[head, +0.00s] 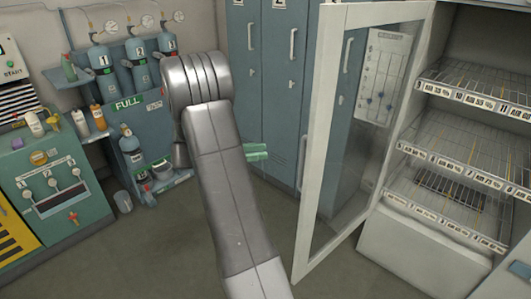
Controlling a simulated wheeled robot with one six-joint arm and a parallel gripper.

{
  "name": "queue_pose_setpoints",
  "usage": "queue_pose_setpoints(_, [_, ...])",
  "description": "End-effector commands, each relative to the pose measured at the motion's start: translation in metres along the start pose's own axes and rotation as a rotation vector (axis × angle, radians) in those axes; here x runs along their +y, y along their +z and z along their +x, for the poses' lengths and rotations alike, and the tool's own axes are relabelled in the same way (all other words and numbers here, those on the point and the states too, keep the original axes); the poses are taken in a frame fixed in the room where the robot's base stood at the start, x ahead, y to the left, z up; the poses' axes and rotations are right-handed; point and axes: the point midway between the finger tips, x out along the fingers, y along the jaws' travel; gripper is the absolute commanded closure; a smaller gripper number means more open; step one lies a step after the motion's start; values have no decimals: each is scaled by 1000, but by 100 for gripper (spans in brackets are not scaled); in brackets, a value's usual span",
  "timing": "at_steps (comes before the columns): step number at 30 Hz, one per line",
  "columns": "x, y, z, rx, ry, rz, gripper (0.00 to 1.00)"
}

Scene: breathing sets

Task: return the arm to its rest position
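My arm (226,190) rises from the bottom middle of the head view, a long grey link ending in a thick ribbed silver joint at the top. The arm is raised and bent, in front of the lockers. Its far end is hidden behind the link. A small pale green piece (256,152) sticks out to the right of the link; I cannot tell whether it is part of my gripper or something else. The fingers do not show clearly.
A glass door (312,150) stands open to the right of my arm, before an open cabinet with wire shelves (470,90). Blue lockers (265,80) stand behind. Gas cylinders (103,62) and a green bench (55,195) are at left. The floor (150,255) at lower left is clear.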

Motion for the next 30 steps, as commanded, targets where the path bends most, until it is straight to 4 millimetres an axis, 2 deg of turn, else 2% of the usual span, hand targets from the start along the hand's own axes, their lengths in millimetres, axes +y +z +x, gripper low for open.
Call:
queue_pose_setpoints(8, [0, 0, 0, 0, 0, 0, 68])
queue_pose_setpoints(13, [0, -1, 11, 1, 3, 0, 68])
queue_pose_setpoints(30, [1, -1, 115, 0, 3, -2, 68])
